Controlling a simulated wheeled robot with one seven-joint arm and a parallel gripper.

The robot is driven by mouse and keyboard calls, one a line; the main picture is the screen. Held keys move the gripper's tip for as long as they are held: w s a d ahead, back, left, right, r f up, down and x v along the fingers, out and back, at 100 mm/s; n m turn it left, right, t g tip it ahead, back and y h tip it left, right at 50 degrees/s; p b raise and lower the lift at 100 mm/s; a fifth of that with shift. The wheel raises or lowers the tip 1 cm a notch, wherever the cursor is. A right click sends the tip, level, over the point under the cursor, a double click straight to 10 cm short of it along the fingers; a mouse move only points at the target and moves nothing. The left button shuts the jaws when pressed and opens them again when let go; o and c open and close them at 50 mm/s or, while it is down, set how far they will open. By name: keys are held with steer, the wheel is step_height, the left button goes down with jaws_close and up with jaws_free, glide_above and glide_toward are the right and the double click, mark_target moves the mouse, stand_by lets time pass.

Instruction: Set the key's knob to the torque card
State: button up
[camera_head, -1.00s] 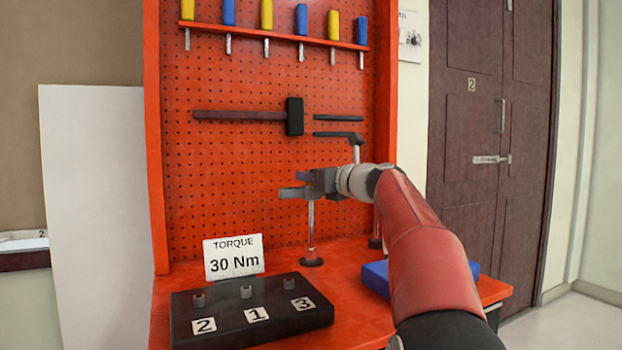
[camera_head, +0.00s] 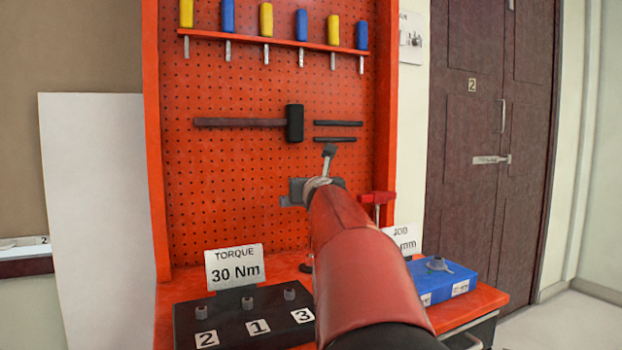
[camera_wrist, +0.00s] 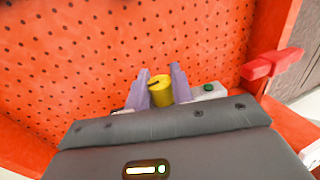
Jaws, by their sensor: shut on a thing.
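The torque card (camera_head: 235,268) stands upright behind the black block and reads "TORQUE 30 Nm". In the wrist view, a yellow knob (camera_wrist: 161,92) with a dark mark on its top sits between the two purple fingers of my gripper (camera_wrist: 160,90), which is shut on it. A pale grey piece with a green dot (camera_wrist: 209,89) shows just right of the knob; I cannot tell whether it is part of the key. In the head view, my gripper (camera_head: 296,191) is in front of the pegboard, and my arm hides the knob and most of the key. No scale is readable.
A black block (camera_head: 200,333) with several numbered sockets stands at the bench front. A blue box (camera_head: 448,284) with a grey part on top is at right, near a partly hidden JOB card (camera_head: 405,240). A red-handled tool (camera_head: 378,198) stands behind my arm. The pegboard (camera_head: 230,190) is close behind.

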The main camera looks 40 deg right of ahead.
stand_by(0.4)
steer(key=o, duration=1)
steer(key=b+v, duration=0.1)
steer(key=v, duration=0.6)
steer(key=shift+s+a, duration=0.25)
steer(key=shift+a, duration=0.05)
